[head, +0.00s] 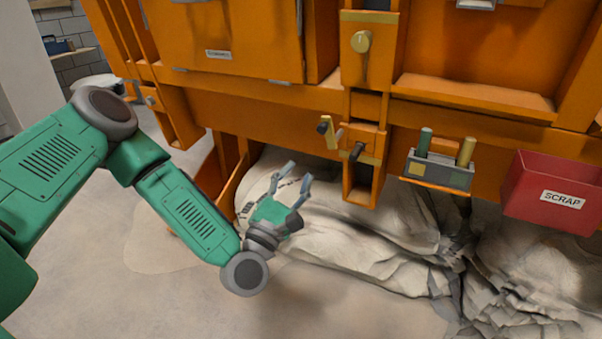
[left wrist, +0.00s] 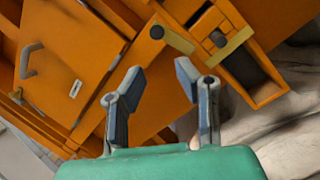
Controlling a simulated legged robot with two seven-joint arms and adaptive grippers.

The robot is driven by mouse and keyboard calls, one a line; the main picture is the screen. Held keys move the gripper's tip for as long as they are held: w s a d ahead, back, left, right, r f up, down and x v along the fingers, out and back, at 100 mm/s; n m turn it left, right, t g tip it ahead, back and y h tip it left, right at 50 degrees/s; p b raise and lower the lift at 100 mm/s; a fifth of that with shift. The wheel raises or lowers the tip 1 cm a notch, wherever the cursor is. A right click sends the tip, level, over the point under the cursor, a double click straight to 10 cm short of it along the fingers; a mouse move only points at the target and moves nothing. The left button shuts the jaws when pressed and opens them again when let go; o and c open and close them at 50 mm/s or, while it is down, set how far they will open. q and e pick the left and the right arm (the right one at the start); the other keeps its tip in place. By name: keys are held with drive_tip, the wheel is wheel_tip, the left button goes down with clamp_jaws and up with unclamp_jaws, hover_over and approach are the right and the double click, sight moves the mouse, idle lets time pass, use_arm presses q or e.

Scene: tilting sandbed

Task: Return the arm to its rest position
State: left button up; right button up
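My left arm comes in from the left in the head view, bent at the elbow. Its gripper (head: 292,187) is open and empty, in front of the lower part of the orange machine (head: 230,98). My right gripper is in neither view.
A red SCRAP bin (head: 549,190) and a grey holder (head: 440,174) with a green and a yellow cylinder are on the machine's front at right. A yellow-handled item (head: 328,132) sticks out near my gripper. The floor at lower left is clear.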

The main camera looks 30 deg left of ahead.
use_arm(q)
drive_tip(key=s+d+f+m+g+h, duration=0.2)
drive_tip(key=d+f+m+g+h, duration=0.3)
drive_tip(key=d+f+m, duration=0.3)
drive_tip(key=s+d+f+m+g+h, duration=0.1)
drive_tip(key=s+d+f+m+g, duration=0.3)
drive_tip(key=s+f+m+g, duration=0.75)
drive_tip(key=s+a+f+m+g+y, duration=0.3)
drive_tip(key=s+a+f+m, duration=0.25)
drive_tip(key=s, duration=0.35)
drive_tip(key=s+a+f+m+g+y, duration=0.2)
drive_tip(key=s+a+f+m+g, duration=0.15)
drive_tip(key=s+a, duration=0.4)
wheel_tip(320, 180, up, 14)
drive_tip(key=s+d+p, duration=0.1)
drive_tip(key=p, duration=1.3)
drive_tip(key=shift+s+f+m+t+y, duration=0.15)
drive_tip(key=shift+s+m+t+y, duration=0.15)
drive_tip(key=shift+m+t, duration=0.1)
drive_tip(key=shift+w+f, duration=0.1)
drive_tip(key=shift+w, duration=0.05)
